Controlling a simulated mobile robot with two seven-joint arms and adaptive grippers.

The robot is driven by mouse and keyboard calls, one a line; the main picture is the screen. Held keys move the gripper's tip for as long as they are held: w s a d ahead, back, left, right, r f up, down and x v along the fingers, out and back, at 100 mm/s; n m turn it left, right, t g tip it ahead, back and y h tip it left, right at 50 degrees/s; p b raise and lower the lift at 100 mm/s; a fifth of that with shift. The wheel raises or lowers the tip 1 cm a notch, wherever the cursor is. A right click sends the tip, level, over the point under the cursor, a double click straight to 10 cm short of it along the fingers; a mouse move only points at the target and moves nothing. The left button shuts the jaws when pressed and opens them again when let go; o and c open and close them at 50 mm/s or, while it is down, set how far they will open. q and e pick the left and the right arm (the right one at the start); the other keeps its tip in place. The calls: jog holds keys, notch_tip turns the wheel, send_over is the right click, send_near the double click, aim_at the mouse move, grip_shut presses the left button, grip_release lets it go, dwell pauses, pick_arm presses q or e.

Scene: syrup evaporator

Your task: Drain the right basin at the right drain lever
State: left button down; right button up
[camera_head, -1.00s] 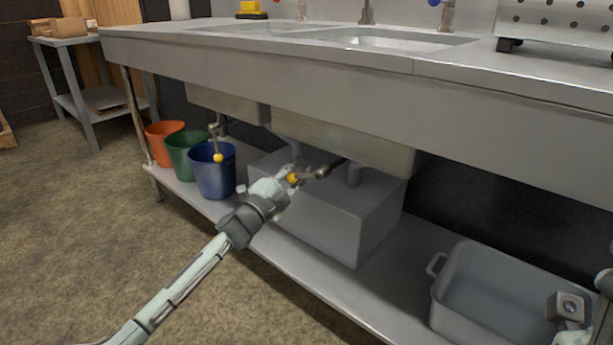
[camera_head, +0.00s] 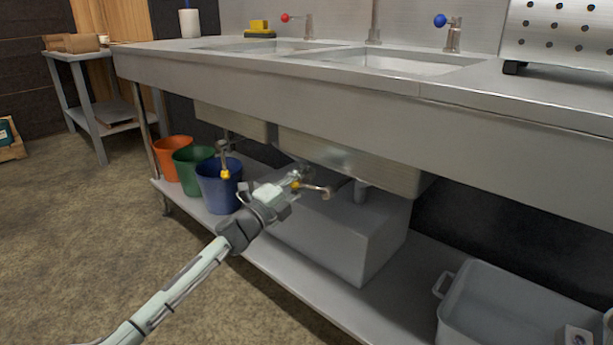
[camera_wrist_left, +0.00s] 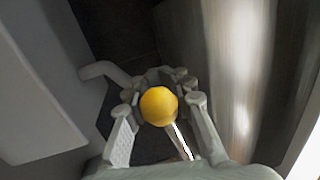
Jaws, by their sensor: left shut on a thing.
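The right drain lever, a metal rod (camera_head: 315,189) with a yellow ball knob (camera_head: 296,185), hangs under the right basin (camera_head: 360,168). It points left from its valve. My left gripper (camera_head: 292,181) is shut on this lever at the knob. In the left wrist view the yellow knob (camera_wrist_left: 158,106) sits between the two fingers, with the rod running down to the right behind it. The inside of the right basin shows only in part, and I cannot tell its water level. My right gripper is out of view.
A left drain lever with a yellow knob (camera_head: 225,174) hangs straight down. Orange (camera_head: 172,160), green (camera_head: 192,172) and blue (camera_head: 217,188) buckets stand on the low shelf. A grey box (camera_head: 340,235) is below the right basin; a grey tub (camera_head: 500,310) stands right.

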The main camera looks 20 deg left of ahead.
pick_arm(q)
jog(key=c, duration=1.3)
grip_release()
jog(key=shift+s, duration=0.1)
jog(key=v, duration=1.1)
jog(key=shift+s+a, duration=0.2)
jog(key=shift+s, duration=0.15)
jog(key=shift+d, duration=0.1)
